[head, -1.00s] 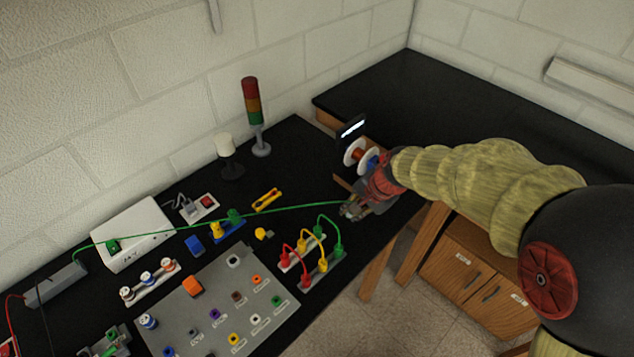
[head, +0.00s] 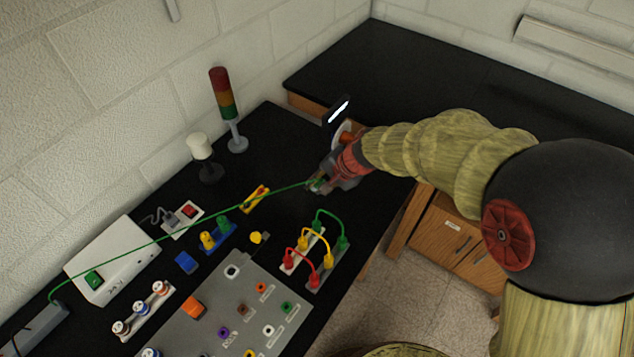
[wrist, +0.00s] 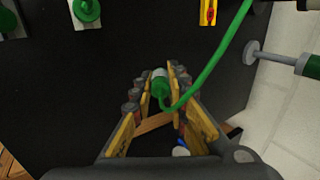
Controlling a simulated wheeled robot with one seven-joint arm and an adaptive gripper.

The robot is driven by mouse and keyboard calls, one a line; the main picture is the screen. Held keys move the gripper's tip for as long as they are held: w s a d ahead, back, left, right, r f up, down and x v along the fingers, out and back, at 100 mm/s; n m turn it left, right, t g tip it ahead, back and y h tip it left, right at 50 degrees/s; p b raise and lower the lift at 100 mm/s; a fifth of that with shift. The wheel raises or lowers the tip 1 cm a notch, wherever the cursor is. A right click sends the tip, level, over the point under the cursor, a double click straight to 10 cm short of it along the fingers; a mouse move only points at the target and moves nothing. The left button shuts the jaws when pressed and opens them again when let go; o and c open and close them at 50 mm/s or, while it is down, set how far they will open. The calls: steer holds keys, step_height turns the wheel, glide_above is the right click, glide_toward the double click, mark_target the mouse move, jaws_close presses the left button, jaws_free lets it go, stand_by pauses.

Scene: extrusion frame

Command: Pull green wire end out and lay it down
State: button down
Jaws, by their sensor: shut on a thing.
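The green wire (head: 160,240) runs in a long line above the black table from the grey bar (head: 38,325) at the lower left to my gripper (head: 318,183). In the wrist view my gripper (wrist: 165,82) is shut on the green plug (wrist: 160,88) at the wire's end. The wire (wrist: 208,72) bends under the plug there and rises to the top right. The wire's other end meets the grey bar.
A stack light (head: 224,100) and a white lamp (head: 200,147) stand near the wall. A yellow tool (head: 255,197), a blue block with plugs (head: 220,240), a white box (head: 122,262) and a grey panel (head: 225,310) lie along the table. Bare black table lies near the gripper.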

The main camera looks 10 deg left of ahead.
steer(key=shift+f+b, duration=1.2)
steer(key=shift+f, duration=0.75)
steer(key=c, duration=1.7)
jaws_free()
steer(key=shift+o, duration=0.2)
steer(key=v, duration=1.2)
